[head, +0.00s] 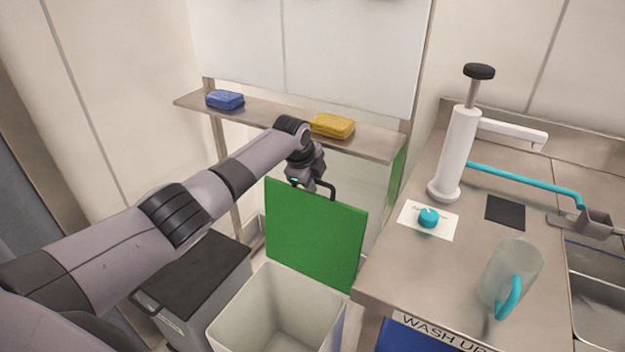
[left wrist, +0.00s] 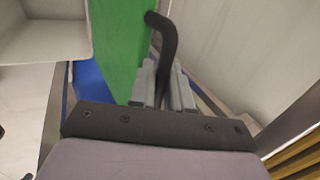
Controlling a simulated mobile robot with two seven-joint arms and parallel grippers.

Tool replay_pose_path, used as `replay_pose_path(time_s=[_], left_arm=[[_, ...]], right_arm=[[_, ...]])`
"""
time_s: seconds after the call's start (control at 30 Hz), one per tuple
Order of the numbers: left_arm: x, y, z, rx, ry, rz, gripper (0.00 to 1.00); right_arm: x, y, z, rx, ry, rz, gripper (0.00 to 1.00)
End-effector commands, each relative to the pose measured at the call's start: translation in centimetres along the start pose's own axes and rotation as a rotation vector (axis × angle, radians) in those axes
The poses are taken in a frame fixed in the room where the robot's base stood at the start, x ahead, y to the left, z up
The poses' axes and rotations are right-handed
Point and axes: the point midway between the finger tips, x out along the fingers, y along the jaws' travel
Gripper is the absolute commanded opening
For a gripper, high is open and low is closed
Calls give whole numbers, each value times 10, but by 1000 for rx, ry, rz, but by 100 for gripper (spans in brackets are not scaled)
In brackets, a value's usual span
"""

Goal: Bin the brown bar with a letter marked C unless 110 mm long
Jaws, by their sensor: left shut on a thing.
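The open bin (head: 277,308) has pale walls, and its green lid (head: 315,235) stands raised at the back. The lid has a black handle (head: 330,187) near its top edge. My left gripper (head: 312,186) is at that edge, shut on the handle. In the left wrist view, the gripper's fingers (left wrist: 163,88) close around the black handle (left wrist: 165,40) beside the green lid (left wrist: 118,45). The pale bin (left wrist: 45,32) shows at the upper left there. I see no brown bar in either view. My right gripper is not in view.
A bin with a dark lid (head: 195,275) stands left of the open one. A shelf (head: 275,119) holds a blue sponge (head: 225,99) and a yellow sponge (head: 332,126). The right counter (head: 400,275) carries a white pump (head: 456,150), teal knob (head: 428,217) and clear jug (head: 515,270).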

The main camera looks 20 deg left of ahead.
Motion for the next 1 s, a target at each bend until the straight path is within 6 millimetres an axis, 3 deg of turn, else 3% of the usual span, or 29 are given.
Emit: replay_pose_path(time_s=[0.2, 0.23, 0.27, 0.3, 0.67, 1.0], left_arm=[[1, 1, 0, -3, -1, 3, 0], [1, 1, 0, -3, -1, 3, 21], [1, 1, 0, -3, -1, 3, 31], [1, 2, 0, -3, -1, 4, 34], [1, 4, 0, -2, -1, 10, 34], [-30, 1, 0, 0, 0, 1, 34]], right_arm=[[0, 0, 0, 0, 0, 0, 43], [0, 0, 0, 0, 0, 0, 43], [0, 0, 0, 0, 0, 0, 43], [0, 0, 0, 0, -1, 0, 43], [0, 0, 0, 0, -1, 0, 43], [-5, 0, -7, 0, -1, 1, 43]])
